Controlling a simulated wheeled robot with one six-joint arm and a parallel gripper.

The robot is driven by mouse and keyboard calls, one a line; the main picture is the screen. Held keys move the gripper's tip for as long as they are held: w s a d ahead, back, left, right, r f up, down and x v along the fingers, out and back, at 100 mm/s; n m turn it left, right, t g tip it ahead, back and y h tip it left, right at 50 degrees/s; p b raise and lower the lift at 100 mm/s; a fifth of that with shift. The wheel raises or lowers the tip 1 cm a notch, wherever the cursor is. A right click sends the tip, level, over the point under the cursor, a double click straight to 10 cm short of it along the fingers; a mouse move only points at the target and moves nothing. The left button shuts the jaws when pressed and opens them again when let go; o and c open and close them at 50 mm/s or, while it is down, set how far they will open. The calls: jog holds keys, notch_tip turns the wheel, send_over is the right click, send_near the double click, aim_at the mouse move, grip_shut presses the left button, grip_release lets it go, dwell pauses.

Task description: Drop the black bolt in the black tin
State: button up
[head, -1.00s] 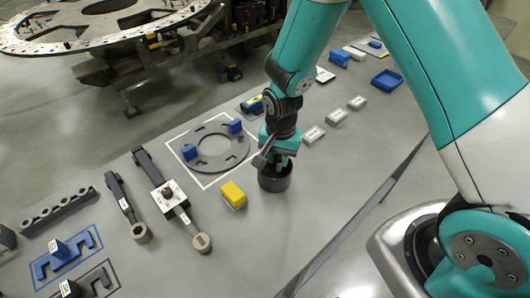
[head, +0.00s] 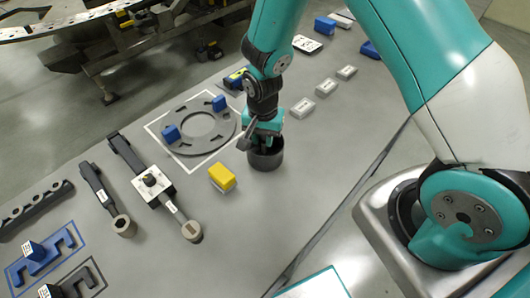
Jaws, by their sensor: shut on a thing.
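The black tin (head: 266,158) is a short, open, dark cylinder standing upright on the grey table, right of the yellow block. My gripper (head: 264,141) points down at the tin's mouth, its fingertips at or just inside the rim. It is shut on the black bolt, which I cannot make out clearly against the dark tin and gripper. The inside of the tin is hidden by the gripper and the near wall.
A yellow block (head: 222,177) stands close left of the tin. A grey ring plate (head: 200,147) with blue blocks lies behind it. Several small white boxes (head: 303,107) line up to the right. The table in front of the tin is clear.

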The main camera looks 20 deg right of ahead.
jog(key=o, duration=1)
jog(key=shift+c, duration=0.2)
notch_tip(320, 180, up, 18)
jog(key=b, duration=0.3)
jog(key=shift+f+b, duration=0.25)
jog(key=shift+b, duration=0.1)
jog(key=shift+a, duration=0.1)
jog(key=s+a+r+n+y+b, duration=0.1)
jog(key=s+a+n+y+b, duration=0.1)
jog(key=s+n, duration=0.5)
jog(key=s+a+r+n+y+b, duration=0.1)
jog(key=s+a+n+y+b, duration=0.1)
jog(key=s+n, duration=0.5)
jog(key=s+b, duration=0.1)
jog(key=s, duration=0.5)
jog(key=shift+a+r+n, duration=0.15)
jog(key=shift+r+n, duration=0.15)
jog(key=shift+n, duration=0.1)
